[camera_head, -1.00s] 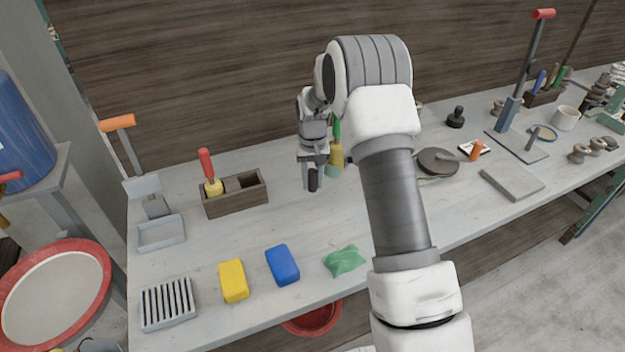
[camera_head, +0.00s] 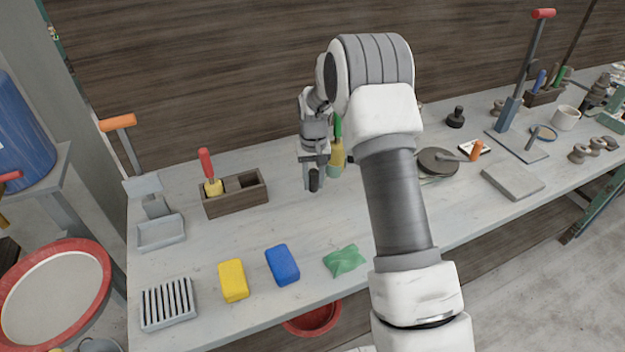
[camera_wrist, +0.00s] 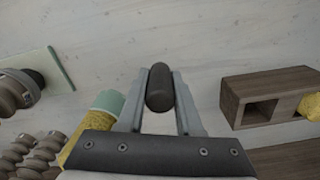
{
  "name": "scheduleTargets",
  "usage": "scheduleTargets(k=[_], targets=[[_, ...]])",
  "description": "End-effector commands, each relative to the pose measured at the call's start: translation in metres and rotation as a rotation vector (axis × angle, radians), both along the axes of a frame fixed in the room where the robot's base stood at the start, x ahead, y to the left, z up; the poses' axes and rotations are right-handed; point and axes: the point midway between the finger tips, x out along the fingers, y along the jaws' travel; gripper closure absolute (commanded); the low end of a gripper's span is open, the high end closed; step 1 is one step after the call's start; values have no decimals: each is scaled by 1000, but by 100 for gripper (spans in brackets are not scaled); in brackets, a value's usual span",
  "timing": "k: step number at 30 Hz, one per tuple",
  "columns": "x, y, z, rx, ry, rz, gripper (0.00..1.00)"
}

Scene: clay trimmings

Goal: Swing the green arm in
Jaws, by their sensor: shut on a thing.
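My gripper (camera_head: 314,166) is over the back middle of the bench, fingers pointing down. It is shut on a short dark rounded cylinder (camera_head: 314,184). In the wrist view the cylinder (camera_wrist: 160,92) sits between the two grey fingertips (camera_wrist: 160,76), apart from the wooden box. I cannot tell whether it is attached to anything. I cannot make out a green arm for certain. A green-edged plate (camera_wrist: 57,72) with grey-brown parts on it lies at the left of the wrist view. A green upright part (camera_head: 617,108) stands at the far right edge.
A wooden box (camera_head: 233,203) is to the left. Yellow (camera_head: 233,281) and blue (camera_head: 282,265) blocks and a green cloth (camera_head: 344,260) lie in front.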

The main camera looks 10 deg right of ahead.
Motion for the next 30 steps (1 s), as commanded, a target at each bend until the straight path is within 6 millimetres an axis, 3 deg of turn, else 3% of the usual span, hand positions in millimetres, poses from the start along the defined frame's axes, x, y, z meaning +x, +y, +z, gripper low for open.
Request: scheduleTargets(k=[11, 30], targets=[[-19, -24, 0, 0, -2, 118, 100], [-55, -94, 1, -1, -3, 436, 100]])
